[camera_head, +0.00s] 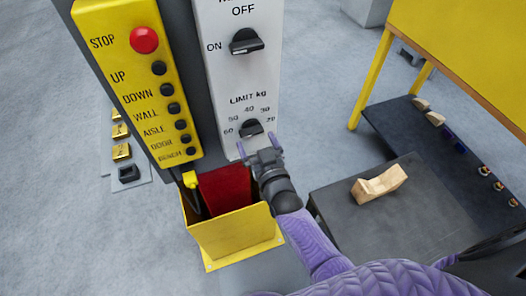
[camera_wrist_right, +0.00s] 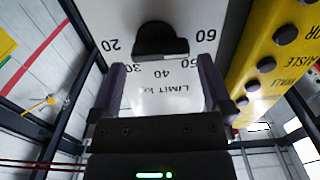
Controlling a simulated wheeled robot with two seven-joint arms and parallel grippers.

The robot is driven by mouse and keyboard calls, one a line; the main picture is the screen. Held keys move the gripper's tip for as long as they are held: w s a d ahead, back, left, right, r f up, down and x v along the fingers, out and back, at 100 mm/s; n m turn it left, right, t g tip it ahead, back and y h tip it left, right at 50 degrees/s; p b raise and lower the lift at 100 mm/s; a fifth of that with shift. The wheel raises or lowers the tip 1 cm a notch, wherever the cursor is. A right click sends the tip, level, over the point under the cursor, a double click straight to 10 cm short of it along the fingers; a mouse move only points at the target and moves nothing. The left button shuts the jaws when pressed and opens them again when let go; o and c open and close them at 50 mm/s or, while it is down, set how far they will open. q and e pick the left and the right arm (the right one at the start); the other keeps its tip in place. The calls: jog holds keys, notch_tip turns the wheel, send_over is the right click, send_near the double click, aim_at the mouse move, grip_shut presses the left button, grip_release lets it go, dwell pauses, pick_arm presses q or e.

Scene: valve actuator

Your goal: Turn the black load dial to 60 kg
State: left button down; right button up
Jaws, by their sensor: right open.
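The black load dial (camera_head: 251,128) sits low on the white panel under the words LIMIT kg, with marks from 60 at its left to 20 at its right. Its grip bar lies roughly level; I cannot tell which number it points to. My right gripper (camera_head: 260,143) is open and empty just below and in front of the dial. In the right wrist view, the picture is upside down and the dial (camera_wrist_right: 160,40) lies beyond and between the two purple fingers of the gripper (camera_wrist_right: 162,75), apart from them. My left gripper is not in view.
A black ON/OFF switch (camera_head: 246,41) is higher on the white panel. A yellow button box (camera_head: 133,72) with a red STOP button (camera_head: 144,40) stands to the left. Below is a yellow open bin (camera_head: 236,240). A dark table (camera_head: 400,220) with a wooden piece (camera_head: 379,184) is at right.

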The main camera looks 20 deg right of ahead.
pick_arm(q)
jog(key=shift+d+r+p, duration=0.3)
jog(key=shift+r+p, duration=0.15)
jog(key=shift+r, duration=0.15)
pick_arm(e)
jog(key=s, duration=0.6)
jog(key=shift+s, duration=0.4)
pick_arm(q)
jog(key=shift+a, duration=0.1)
pick_arm(e)
jog(key=shift+d, duration=0.1)
